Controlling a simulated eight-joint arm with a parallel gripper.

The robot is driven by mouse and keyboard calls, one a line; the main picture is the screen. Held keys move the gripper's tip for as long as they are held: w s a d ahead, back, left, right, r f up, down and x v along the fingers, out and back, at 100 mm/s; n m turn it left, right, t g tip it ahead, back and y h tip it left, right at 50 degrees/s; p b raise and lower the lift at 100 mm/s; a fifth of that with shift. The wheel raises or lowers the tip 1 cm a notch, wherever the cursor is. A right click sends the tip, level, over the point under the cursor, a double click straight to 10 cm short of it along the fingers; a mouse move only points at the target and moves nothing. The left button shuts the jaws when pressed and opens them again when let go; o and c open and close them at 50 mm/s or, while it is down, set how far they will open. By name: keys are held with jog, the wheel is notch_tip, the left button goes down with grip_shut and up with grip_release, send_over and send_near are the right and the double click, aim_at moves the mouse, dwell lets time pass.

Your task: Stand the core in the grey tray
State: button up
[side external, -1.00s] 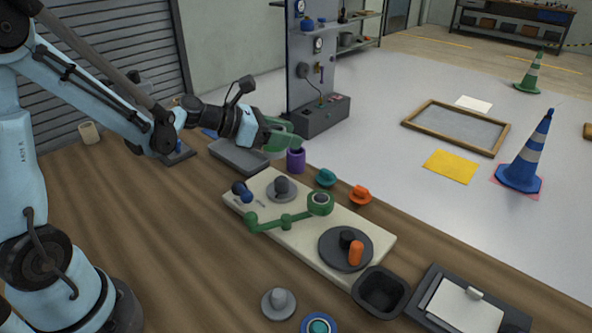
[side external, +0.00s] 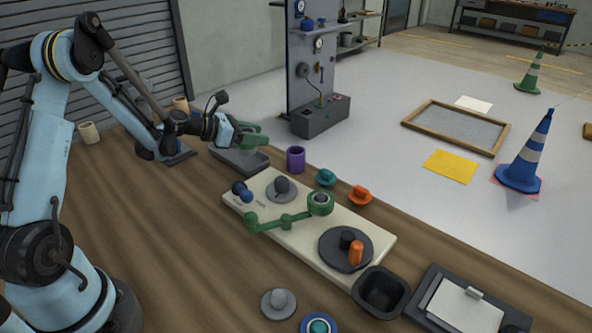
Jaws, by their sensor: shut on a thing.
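My gripper (side external: 256,135) has green fingers and is at the back left of the bench in the side external view. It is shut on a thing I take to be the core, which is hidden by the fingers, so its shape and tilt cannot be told. The grey tray (side external: 248,163) is a shallow box on the bench. My gripper appears above its back part; the gap between them cannot be told.
A purple cup (side external: 296,159) stands just right of the tray. A cream board (side external: 330,262) in front carries a green arm (side external: 287,221), a dark disc (side external: 334,257) and knobs. Teal (side external: 326,177) and orange (side external: 360,195) pieces stand behind it.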

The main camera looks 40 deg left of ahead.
aim_at(256, 150)
jog(key=shift+a+f, duration=0.1)
jog(key=shift+f, duration=1.95)
jog(key=shift+f, duration=0.1)
jog(key=o, duration=0.9)
jog(key=shift+o, duration=0.7)
jog(key=shift+f, duration=0.1)
jog(key=shift+d, duration=0.2)
